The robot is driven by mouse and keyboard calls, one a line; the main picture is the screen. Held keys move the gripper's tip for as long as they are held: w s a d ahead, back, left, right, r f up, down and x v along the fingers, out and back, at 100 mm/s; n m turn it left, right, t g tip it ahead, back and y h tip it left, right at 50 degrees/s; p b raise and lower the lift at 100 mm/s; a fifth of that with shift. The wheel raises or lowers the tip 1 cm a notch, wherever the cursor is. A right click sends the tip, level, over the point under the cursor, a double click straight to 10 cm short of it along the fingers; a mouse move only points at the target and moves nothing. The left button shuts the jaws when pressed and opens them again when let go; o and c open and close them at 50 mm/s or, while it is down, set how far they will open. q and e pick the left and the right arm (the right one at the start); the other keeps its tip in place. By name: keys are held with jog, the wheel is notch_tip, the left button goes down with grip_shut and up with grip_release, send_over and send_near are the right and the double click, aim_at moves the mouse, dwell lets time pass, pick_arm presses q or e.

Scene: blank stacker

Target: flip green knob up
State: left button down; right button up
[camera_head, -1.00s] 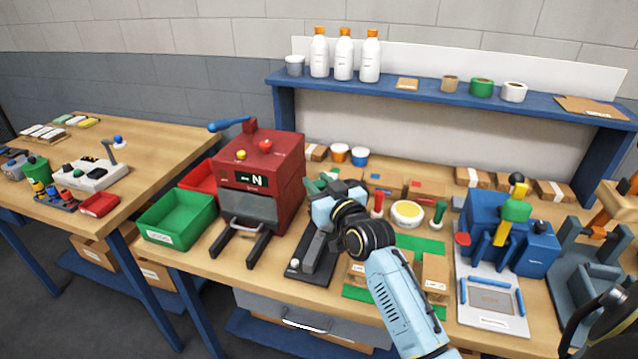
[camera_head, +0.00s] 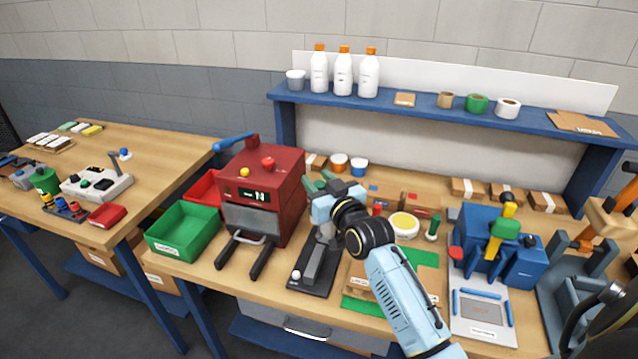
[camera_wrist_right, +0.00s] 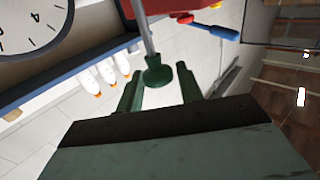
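My right gripper (camera_head: 320,181) is at the top of a black stand (camera_head: 323,286) with a grey upright, beside the red machine. In the right wrist view, a green knob (camera_wrist_right: 158,73) on a grey stem is between the two dark green fingers of this gripper (camera_wrist_right: 159,78). The fingers are apart, with visible gaps on both sides of the knob. In the head view my gripper and arm hide the knob, and I cannot tell its position there. My left gripper is not in view.
The red machine (camera_head: 285,190) with a blue-handled lever stands just left of the gripper. A green bin (camera_head: 183,230) is further left. A shelf (camera_head: 420,105) with bottles is behind.

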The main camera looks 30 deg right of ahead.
jog(key=shift+o, duration=0.8)
jog(key=shift+f, duration=0.1)
jog(key=shift+s, duration=0.2)
jog(key=s+a+b, duration=0.1)
jog(key=s, duration=1.2)
